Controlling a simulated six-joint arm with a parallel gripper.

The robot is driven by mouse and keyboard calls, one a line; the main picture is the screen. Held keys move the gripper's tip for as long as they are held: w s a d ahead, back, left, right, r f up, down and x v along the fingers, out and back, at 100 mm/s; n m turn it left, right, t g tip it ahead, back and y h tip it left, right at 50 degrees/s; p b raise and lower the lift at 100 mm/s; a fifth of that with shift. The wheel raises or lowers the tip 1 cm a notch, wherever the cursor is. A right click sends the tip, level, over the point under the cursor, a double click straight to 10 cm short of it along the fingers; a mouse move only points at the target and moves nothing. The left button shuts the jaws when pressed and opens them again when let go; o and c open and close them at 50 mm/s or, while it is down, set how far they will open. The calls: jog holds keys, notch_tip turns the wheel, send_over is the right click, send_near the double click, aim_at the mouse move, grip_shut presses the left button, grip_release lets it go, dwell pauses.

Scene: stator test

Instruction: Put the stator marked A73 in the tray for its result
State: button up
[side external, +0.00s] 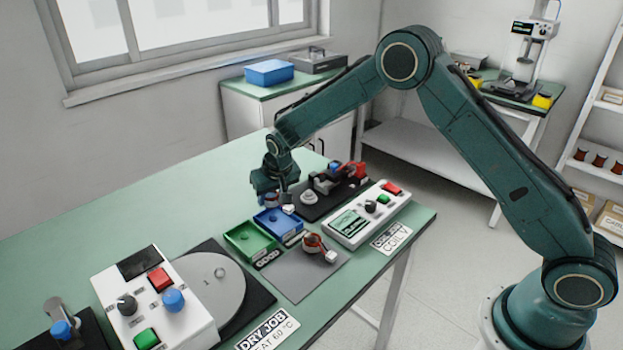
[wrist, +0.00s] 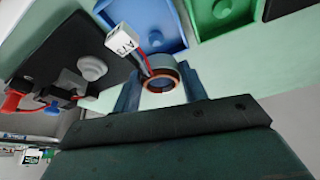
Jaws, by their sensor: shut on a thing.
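My gripper (side external: 272,194) is shut on a stator, a ring with a copper-coloured rim (wrist: 160,84), held between the two fingers in the wrist view. Its red and dark leads run to a white tag (wrist: 122,42) marked A73; the tag shows in the side view (side external: 289,209) by the blue tray's far edge. The blue tray (side external: 278,222) is empty, with a round boss on its floor; it also shows in the wrist view (wrist: 170,40). The green tray (side external: 250,240) beside it is empty too. Whether the stator touches the table is unclear.
A second stator (side external: 313,243) lies on a grey mat (side external: 293,275). A white control box (side external: 155,300) and turntable (side external: 208,288) stand at front left. The table's far left is clear.

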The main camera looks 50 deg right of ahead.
aim_at(274, 207)
jog(key=shift+f, duration=0.95)
jog(key=shift+f, duration=1.45)
dwell(1.0)
jog(key=o, duration=1.1)
jog(key=shift+o, duration=0.6)
jog(key=shift+v, duration=0.9)
jog(key=v, duration=1.2)
jog(key=shift+s, duration=0.15)
